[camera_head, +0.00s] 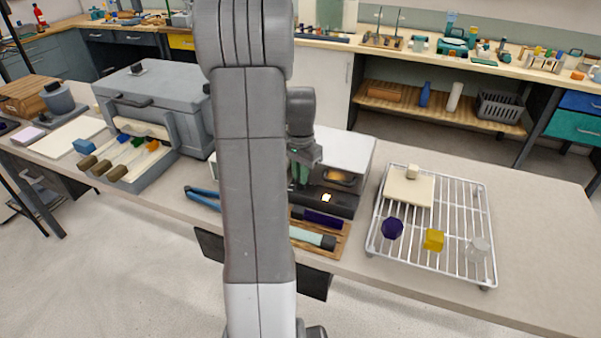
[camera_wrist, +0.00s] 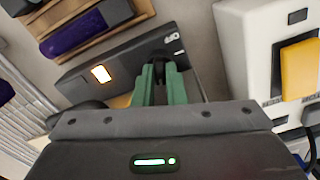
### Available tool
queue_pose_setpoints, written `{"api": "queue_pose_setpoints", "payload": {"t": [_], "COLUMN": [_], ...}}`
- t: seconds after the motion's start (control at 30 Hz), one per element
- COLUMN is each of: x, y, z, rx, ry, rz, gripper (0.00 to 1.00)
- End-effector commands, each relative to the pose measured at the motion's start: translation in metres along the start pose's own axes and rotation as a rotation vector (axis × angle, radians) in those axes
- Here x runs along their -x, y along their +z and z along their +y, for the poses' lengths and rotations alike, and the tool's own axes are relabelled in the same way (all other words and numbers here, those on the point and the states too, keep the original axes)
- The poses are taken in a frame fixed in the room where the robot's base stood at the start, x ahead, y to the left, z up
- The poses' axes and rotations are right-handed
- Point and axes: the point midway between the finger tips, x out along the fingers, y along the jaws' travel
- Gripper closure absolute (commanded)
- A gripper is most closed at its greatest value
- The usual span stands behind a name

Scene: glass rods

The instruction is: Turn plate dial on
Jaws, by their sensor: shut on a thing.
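The plate dial (camera_wrist: 160,58) is a small dark knob on the black front panel (camera_wrist: 125,70) in the wrist view. It is mostly hidden between my fingers. My gripper (camera_wrist: 163,72) has green fingers, and they are closed on the dial. In the head view my gripper (camera_head: 301,172) reaches down to the left end of the black panel (camera_head: 335,205) of the grey-white plate unit (camera_head: 345,152). A small square light on the panel (camera_head: 326,198) glows warm yellow-white, and it also glows in the wrist view (camera_wrist: 101,74).
A wooden tray (camera_head: 340,248) with purple and pale green rods lies in front of the panel. A wire rack (camera_head: 455,260) with small blocks stands to the right. A white box with a yellow-orange switch (camera_wrist: 300,68) is close beside my gripper in the wrist view.

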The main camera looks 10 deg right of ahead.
Motion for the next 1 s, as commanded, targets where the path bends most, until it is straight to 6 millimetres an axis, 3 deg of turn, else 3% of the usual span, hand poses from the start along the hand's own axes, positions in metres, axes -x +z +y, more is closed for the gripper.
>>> {"api": "queue_pose_setpoints", "payload": {"t": [0.4,0.9,0.93,1.0], "x": [0.0012,0.0012,0.0013,0.0012], "y": [-0.0006,-0.0008,-0.0008,-0.0007], "z": [-0.0004,-0.0005,-0.0005,-0.0004], "rx": [-0.191,-0.215,-0.215,-0.215], "ry": [-0.002,-0.002,-0.002,-0.002], "rz": [0.002,0.003,0.003,0.002], "gripper": [1.0,1.0,0.87,0.73]}}
